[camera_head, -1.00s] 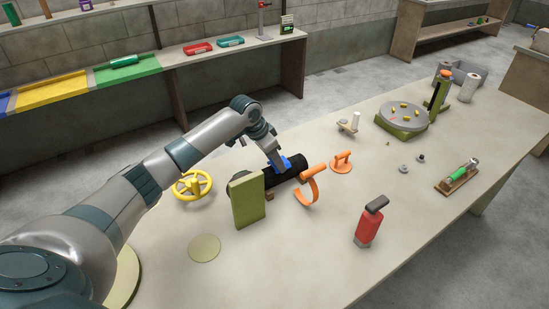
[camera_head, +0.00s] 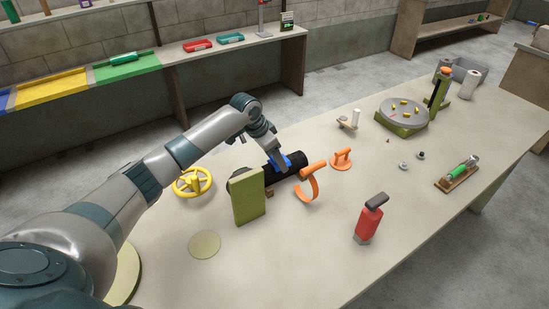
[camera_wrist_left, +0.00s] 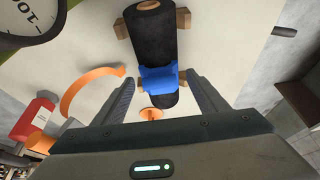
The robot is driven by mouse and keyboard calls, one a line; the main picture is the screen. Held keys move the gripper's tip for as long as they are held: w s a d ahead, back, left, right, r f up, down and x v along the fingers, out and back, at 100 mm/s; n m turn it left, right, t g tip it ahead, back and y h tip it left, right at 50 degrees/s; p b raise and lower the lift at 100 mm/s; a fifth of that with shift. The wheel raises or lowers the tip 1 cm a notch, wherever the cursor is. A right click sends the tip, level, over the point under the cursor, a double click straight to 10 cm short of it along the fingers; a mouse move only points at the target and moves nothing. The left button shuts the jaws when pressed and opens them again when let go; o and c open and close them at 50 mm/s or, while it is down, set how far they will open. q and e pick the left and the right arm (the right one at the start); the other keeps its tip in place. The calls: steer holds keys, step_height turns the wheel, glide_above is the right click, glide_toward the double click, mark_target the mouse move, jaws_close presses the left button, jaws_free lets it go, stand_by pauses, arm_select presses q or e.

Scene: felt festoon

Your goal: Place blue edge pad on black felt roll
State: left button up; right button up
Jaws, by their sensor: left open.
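The black felt roll (camera_head: 272,176) lies on the table, on wooden supports that show in the left wrist view. The blue edge pad (camera_head: 288,161) rests across the roll near its far end; it also shows draped over the roll in the left wrist view (camera_wrist_left: 158,80). My left gripper (camera_head: 280,167) is at the pad. In the left wrist view its two fingers (camera_wrist_left: 160,98) are apart, one on each side of the pad and roll, with gaps visible, and hold nothing. My right gripper is not in view.
An olive panel (camera_head: 248,197) stands at the roll's near end. An orange curved handle piece (camera_head: 312,180) and an orange stand (camera_head: 342,160) are close on the right. A yellow handwheel (camera_head: 193,183) is on the left. A red bottle (camera_head: 369,220) stands in front, with free tabletop around it.

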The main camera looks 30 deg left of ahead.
arm_select(q)
steer(key=b+v, duration=0.3)
steer(key=v, duration=0.9)
steer(key=shift+r, duration=0.2)
stand_by(1.0)
